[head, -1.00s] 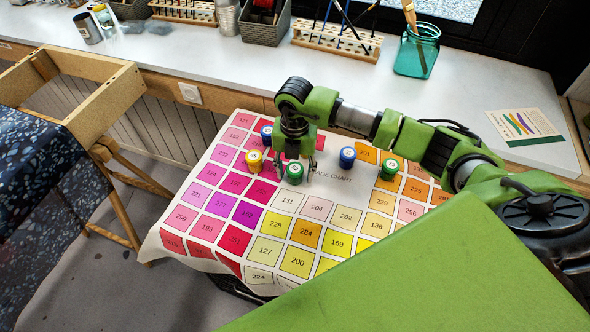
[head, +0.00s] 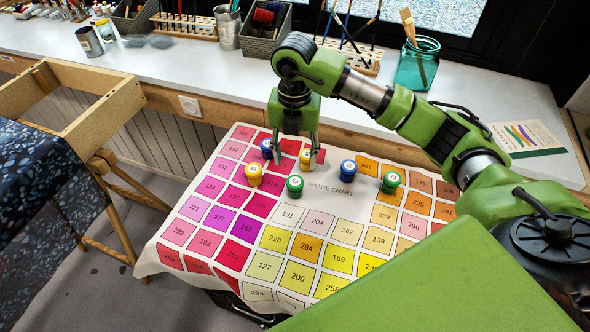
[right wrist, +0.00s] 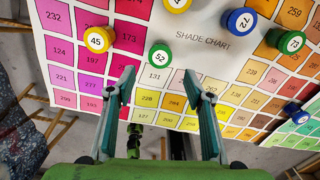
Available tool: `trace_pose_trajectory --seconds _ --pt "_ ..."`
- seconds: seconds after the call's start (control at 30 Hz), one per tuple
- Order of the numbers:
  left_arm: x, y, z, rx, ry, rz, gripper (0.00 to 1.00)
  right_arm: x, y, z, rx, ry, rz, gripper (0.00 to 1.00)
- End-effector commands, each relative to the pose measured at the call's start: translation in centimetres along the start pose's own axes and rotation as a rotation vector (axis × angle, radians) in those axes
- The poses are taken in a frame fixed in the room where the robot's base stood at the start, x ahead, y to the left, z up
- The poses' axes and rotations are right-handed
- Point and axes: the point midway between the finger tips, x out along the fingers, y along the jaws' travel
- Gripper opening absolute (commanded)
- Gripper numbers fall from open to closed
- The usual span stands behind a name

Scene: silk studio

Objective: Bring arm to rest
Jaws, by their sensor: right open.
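My right gripper (head: 296,152) hangs open and empty above the shade chart, fingers pointing down. In the right wrist view its two fingertips (right wrist: 163,82) are well apart with only chart between them. The shade chart (head: 335,205) lies over a table. My left gripper is out of view.
A white counter (head: 180,62) runs behind the table with a brush rack (head: 345,57), a teal jar (head: 417,65), baskets and tins. A wooden frame (head: 105,110) with dark speckled cloth (head: 40,205) stands at left. Grey floor shows between it and the table.

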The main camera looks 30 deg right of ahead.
Motion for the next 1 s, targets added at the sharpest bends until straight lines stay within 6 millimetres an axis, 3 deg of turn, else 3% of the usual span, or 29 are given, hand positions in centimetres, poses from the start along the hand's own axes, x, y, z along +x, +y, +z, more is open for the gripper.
trace_pose_trajectory --seconds 0.2,0.67,1.0 --pt "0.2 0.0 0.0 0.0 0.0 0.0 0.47 -1.1 0.0 0.0 0.0 0.0 -0.001 0.47" --pt "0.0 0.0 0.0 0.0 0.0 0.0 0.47 -1.2 0.0 0.0 0.0 0.0 -0.001 0.47" --pt "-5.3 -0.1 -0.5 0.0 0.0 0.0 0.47 -6.5 0.0 0.0 0.0 0.0 -0.001 0.47"
